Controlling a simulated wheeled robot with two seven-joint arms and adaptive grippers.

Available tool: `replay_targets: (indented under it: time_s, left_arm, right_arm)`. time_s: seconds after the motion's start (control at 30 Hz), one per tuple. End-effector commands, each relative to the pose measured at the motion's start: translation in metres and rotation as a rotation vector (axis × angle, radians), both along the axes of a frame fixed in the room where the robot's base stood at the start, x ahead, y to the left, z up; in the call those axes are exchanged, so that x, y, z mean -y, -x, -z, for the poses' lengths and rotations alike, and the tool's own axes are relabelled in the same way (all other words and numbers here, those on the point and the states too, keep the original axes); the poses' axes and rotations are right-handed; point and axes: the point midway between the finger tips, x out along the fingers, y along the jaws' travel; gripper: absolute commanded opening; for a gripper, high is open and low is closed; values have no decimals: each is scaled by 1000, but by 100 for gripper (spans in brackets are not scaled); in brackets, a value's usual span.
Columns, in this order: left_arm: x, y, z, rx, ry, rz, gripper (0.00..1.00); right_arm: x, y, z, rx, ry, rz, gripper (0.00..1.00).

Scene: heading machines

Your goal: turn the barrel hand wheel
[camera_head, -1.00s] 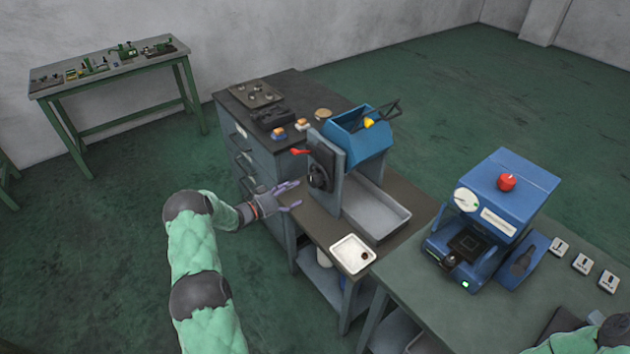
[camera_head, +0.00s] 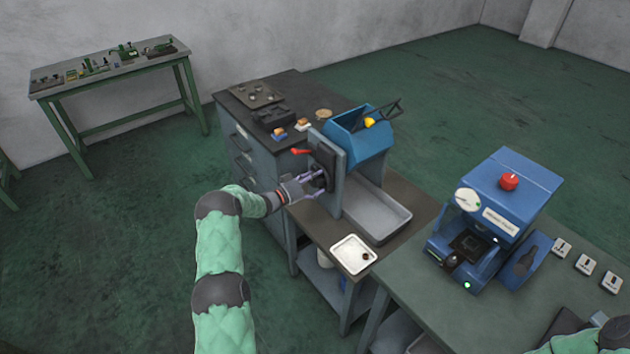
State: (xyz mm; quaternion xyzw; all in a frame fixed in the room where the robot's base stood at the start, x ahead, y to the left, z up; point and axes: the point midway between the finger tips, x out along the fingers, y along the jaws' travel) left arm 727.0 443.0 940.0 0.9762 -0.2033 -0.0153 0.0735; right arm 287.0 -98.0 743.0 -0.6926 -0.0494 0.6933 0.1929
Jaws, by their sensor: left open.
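The blue barrel (camera_head: 361,143) sits in a grey upright frame on the dark bench. Its black hand wheel (camera_head: 321,168) is on the frame's left face, partly hidden by my left gripper. My left gripper (camera_head: 318,183) is open, its fingers at the wheel's lower left edge. I cannot tell whether the fingers touch it. A red lever (camera_head: 301,152) sticks out above the wheel. My right gripper is not in view; only part of my right arm shows at the lower right corner.
A grey tray (camera_head: 376,215) lies under the barrel, with a small white tray (camera_head: 353,254) in front. A blue machine with a red knob (camera_head: 509,182) stands on the right table. Small parts and dark plates (camera_head: 256,94) lie at the bench's back.

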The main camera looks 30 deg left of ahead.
Motion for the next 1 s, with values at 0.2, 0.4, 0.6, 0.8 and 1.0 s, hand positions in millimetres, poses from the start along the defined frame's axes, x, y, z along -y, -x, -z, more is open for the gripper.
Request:
replay_targets:
  time_s: [0.2, 0.4, 0.6, 0.8, 1.0]
  left_arm:
    - [0, 0, 0, 0, 0, 0, 34]
    - [0, 0, 0, 1, -2, 0, 25]
    - [-1, 0, 1, 15, -34, 0, 25]
    - [-1, 0, 3, 55, -131, -1, 25]
    - [-1, 0, 4, 119, -287, -1, 25]
  right_arm:
    - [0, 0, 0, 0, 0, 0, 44]
    - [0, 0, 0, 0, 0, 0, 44]
    - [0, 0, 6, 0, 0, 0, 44]
    - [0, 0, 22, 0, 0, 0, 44]
    - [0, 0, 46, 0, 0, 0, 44]
